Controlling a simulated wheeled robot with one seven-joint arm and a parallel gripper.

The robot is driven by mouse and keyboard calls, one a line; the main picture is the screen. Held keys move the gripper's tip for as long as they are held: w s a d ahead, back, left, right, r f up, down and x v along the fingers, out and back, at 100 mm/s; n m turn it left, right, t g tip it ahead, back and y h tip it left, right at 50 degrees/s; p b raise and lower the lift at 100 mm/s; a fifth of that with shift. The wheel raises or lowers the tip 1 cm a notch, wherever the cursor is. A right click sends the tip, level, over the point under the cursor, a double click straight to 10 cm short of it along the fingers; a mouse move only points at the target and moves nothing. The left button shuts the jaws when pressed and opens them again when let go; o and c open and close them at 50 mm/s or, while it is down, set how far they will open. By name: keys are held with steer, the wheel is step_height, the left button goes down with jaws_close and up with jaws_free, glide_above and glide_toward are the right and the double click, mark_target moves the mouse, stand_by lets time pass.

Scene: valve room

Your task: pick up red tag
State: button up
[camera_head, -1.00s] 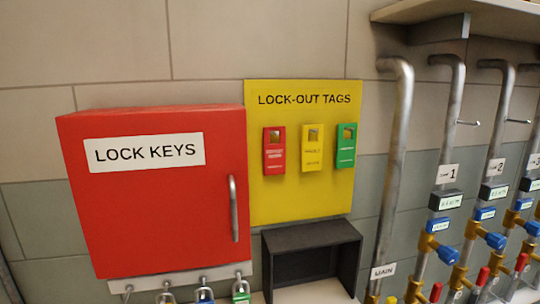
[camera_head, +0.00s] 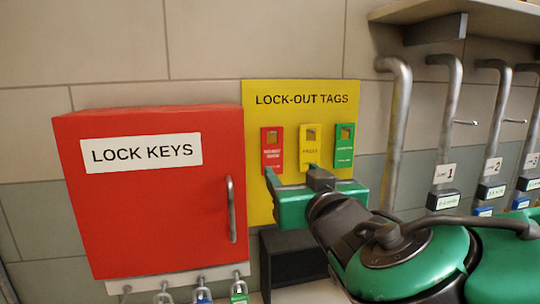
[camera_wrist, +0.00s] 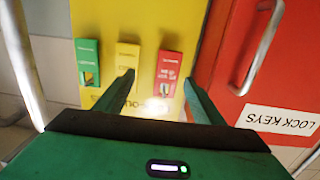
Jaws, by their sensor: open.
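The red tag (camera_head: 272,149) hangs at the left of a row of three on the yellow lock-out tags board (camera_head: 258,210). In the wrist view, which is turned upside down, the red tag (camera_wrist: 168,72) appears right of the yellow tag, between my two fingers and nearer the right one. My gripper (camera_head: 292,175) is open and empty, just below the red and yellow tags in the head view. In the wrist view my gripper (camera_wrist: 158,82) has its fingers spread, their tips close to the lower ends of the tags. I cannot tell the exact gap to the board.
A yellow tag (camera_head: 310,147) hangs beside the red one, then a green tag (camera_head: 344,146). The red lock keys cabinet (camera_head: 150,220) with its handle (camera_head: 231,209) juts out at left. A black bin (camera_head: 290,268) is below. Pipes (camera_head: 396,130) stand at right.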

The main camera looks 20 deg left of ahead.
mark_target(273, 157)
steer(key=shift+y, duration=0.4)
steer(key=w+a, duration=0.2)
steer(key=a, duration=0.1)
steer(key=shift+w+a+r, duration=0.3)
steer(key=shift+w+a, duration=0.1)
steer(key=shift+x, duration=3.1)
steer(key=shift+d, duration=0.15)
steer(key=c, duration=1.1)
